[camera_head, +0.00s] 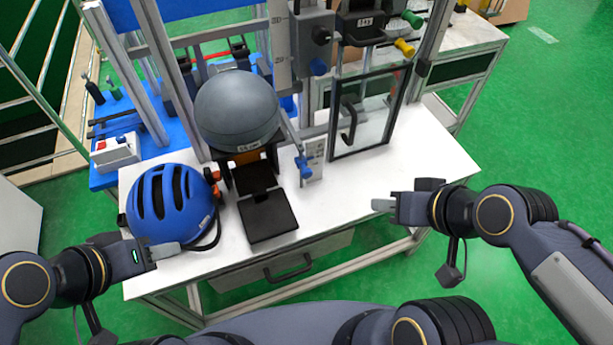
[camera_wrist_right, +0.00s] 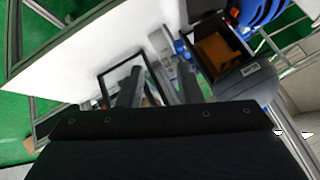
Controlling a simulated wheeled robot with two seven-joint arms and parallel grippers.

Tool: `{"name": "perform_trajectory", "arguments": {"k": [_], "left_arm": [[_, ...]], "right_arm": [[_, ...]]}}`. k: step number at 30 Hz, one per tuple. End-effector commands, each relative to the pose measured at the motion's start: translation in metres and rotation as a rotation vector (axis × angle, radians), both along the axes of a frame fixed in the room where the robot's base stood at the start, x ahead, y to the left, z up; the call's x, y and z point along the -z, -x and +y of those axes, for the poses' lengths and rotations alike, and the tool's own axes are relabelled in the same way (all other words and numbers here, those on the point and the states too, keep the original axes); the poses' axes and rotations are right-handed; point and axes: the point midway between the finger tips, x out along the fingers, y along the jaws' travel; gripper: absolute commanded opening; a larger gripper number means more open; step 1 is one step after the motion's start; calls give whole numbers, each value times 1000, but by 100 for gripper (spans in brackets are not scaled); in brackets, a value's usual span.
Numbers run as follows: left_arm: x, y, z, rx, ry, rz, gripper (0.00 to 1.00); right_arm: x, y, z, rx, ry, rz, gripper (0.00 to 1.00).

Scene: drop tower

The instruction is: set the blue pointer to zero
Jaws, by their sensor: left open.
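A small blue part (camera_head: 303,165), which looks like the pointer, sits low in front of a small white marked plate (camera_head: 315,158) at the middle of the table; its reading is too small to tell. Another blue knob (camera_head: 318,67) is on the grey block beside the upright scale (camera_head: 281,45). My left gripper (camera_head: 165,251) is open and empty at the front left, just in front of the blue helmet (camera_head: 170,205). My right gripper (camera_head: 383,204) is over the right part of the table, apart from the blue part; its jaw gap is not clear.
A grey dome (camera_head: 237,110) stands behind a black plate (camera_head: 267,214). A framed clear door (camera_head: 367,112) with a black handle is right of the white plate. Metal posts rise at the back. The white table (camera_head: 430,160) is clear at right.

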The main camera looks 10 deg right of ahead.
Motion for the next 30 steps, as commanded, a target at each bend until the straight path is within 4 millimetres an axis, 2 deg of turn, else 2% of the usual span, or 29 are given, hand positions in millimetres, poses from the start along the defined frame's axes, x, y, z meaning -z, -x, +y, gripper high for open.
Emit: {"name": "perform_trajectory", "arguments": {"k": [1, 3, 6, 9, 12, 15, 18, 21, 26, 30], "left_arm": [[35, 0, 0, 0, 0, 1, 44], [63, 0, 0, 0, 0, 1, 44], [102, 0, 0, 1, 0, 2, 44], [139, 0, 0, 0, 0, 1, 44], [173, 0, 0, 0, 0, 1, 44], [200, 0, 0, 0, 0, 1, 44], [217, 0, 0, 0, 0, 1, 44], [225, 0, 0, 0, 0, 1, 44], [227, 0, 0, 0, 0, 1, 44], [228, 0, 0, 0, 0, 0, 44]], "right_arm": [[34, -16, 11, -30, 10, -59, 39], [58, -42, 27, -64, 25, -177, 46], [86, -75, 51, -98, 49, -354, 46], [112, -98, 72, -108, 73, -524, 46], [135, -113, 88, -95, 104, -681, 46], [152, -121, 97, -70, 139, -808, 46], [161, -123, 102, -41, 170, -899, 46], [164, -123, 103, -17, 193, -954, 46], [161, -130, 104, 1, 206, -984, 46], [161, -149, 108, 3, 204, -982, 46]]}}
